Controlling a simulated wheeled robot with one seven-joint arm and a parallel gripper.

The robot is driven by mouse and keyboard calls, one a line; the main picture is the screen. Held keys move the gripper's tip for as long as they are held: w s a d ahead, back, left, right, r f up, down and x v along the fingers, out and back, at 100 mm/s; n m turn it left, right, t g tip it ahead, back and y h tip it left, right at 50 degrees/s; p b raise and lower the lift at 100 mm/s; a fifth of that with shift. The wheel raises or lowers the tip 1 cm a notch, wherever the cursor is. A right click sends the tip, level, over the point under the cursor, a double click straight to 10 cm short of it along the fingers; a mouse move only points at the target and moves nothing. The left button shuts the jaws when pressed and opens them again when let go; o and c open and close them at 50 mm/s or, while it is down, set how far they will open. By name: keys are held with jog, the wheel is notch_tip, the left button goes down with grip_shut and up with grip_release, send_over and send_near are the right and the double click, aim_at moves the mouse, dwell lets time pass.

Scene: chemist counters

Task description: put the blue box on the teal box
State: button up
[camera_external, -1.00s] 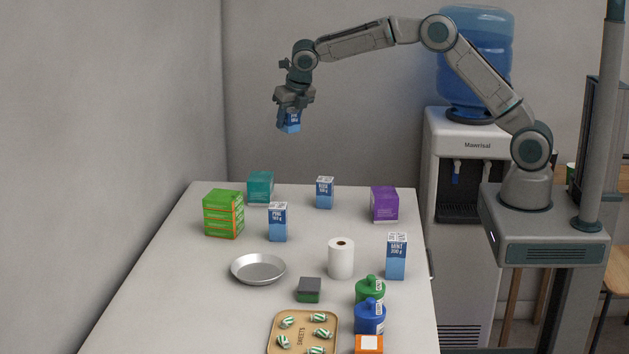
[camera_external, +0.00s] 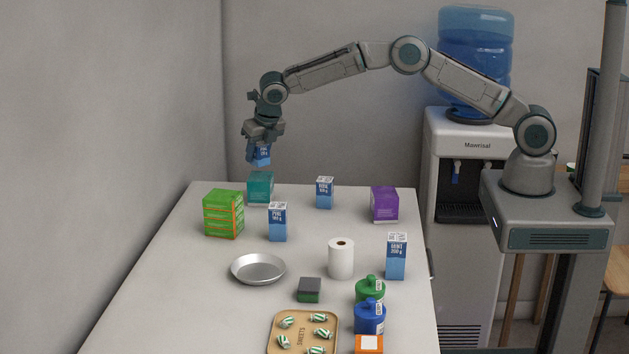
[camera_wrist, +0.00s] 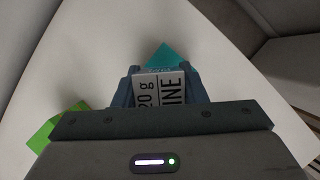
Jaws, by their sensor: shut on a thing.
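My gripper (camera_external: 261,148) is shut on a small blue box (camera_external: 262,155) with a white printed top, held in the air above the back left of the counter. The held box also shows between the fingers in the wrist view (camera_wrist: 160,90). The teal box (camera_external: 260,188) stands on the counter below my gripper, with a gap between it and the held box. In the wrist view the teal box (camera_wrist: 163,56) shows just beyond the held box, which partly hides it.
A stacked green box (camera_external: 223,214) stands left and in front of the teal box. Blue-and-white cartons (camera_external: 278,223) (camera_external: 325,193), a purple box (camera_external: 384,204), a metal dish (camera_external: 258,269) and a white roll (camera_external: 341,259) stand further off. A wall is behind.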

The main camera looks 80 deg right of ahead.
aim_at(256, 162)
jog(key=shift+f+p, duration=0.45)
jog(key=shift+f, duration=1.2)
jog(key=shift+f, duration=0.2)
jog(key=o, duration=1)
jog(key=shift+o, duration=0.2)
jog(key=shift+r, duration=0.1)
